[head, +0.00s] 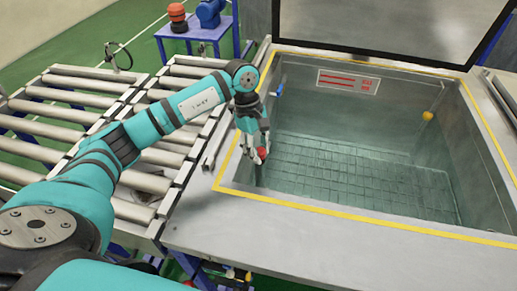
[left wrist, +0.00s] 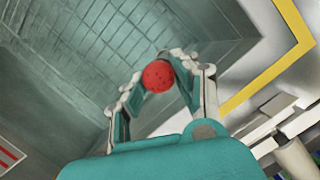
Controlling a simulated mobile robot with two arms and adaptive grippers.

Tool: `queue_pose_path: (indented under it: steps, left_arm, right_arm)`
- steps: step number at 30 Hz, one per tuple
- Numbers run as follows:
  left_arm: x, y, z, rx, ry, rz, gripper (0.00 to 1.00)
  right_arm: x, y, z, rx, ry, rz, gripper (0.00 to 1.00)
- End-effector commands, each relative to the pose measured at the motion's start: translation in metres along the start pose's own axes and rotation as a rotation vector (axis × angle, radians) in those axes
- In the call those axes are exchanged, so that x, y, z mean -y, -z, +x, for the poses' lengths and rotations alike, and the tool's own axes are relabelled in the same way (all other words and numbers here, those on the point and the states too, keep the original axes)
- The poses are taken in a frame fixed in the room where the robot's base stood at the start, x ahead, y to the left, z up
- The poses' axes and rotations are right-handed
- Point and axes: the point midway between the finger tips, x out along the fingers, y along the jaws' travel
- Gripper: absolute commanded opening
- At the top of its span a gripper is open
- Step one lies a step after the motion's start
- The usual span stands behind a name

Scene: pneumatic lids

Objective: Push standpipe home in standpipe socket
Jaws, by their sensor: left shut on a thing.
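My left gripper (head: 257,148) points down inside the near left corner of the grey tank (head: 330,212). It is shut on a red, round, perforated top (head: 262,153), which I take to be the standpipe's upper end. In the left wrist view the red top (left wrist: 158,77) sits between the two fingers of the gripper (left wrist: 160,80). The standpipe socket is not visible, so I cannot tell how deep the pipe sits. My right gripper is not in view.
The tank has a yellow-edged rim (head: 330,211), a gridded floor (head: 350,175) and a raised lid (head: 390,25). A blue fitting (head: 280,89) and a yellow ball (head: 428,116) are on its walls. Roller conveyors (head: 60,100) stand to the left.

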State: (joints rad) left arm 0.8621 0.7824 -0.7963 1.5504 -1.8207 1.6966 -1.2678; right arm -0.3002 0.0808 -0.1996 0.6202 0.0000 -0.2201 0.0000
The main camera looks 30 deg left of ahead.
Motion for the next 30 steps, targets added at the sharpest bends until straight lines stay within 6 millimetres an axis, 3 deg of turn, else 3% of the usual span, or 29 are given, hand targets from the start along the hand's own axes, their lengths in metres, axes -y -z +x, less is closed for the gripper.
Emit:
queue_pose_path:
  steps: [30]
  left_arm:
    - [-0.001,0.006,0.021,0.001,-0.002,0.0,0.0]
  right_arm:
    - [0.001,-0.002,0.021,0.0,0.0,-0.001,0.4]
